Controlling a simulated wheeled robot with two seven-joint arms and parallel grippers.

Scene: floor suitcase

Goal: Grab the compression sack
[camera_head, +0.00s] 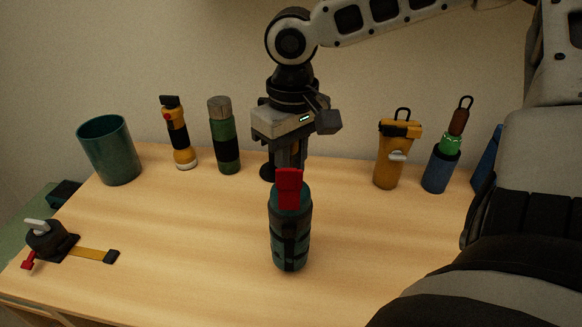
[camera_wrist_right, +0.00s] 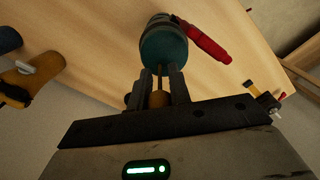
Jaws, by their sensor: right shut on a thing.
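The compression sack (camera_head: 290,250) is a dark teal cylinder with black straps and a red tab or strap (camera_head: 289,187) at its top. It looks upright at the middle of the table; I cannot tell whether its base touches the wood. My right gripper (camera_head: 289,166) points down right above it, shut on its top, with the grip partly hidden behind the red tab. In the right wrist view, the fingers (camera_wrist_right: 160,76) are close together against the sack's round teal end (camera_wrist_right: 163,48), and the red strap sticks out to the right. My left gripper is not in view.
A teal cup (camera_head: 110,150), a yellow flashlight (camera_head: 179,135) and a green bottle (camera_head: 224,136) stand back left. A yellow pouch (camera_head: 391,158) and a blue holder (camera_head: 440,172) stand back right. A strap with buckle (camera_head: 48,240) lies front left. The table (camera_head: 190,240) is bare around the sack.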

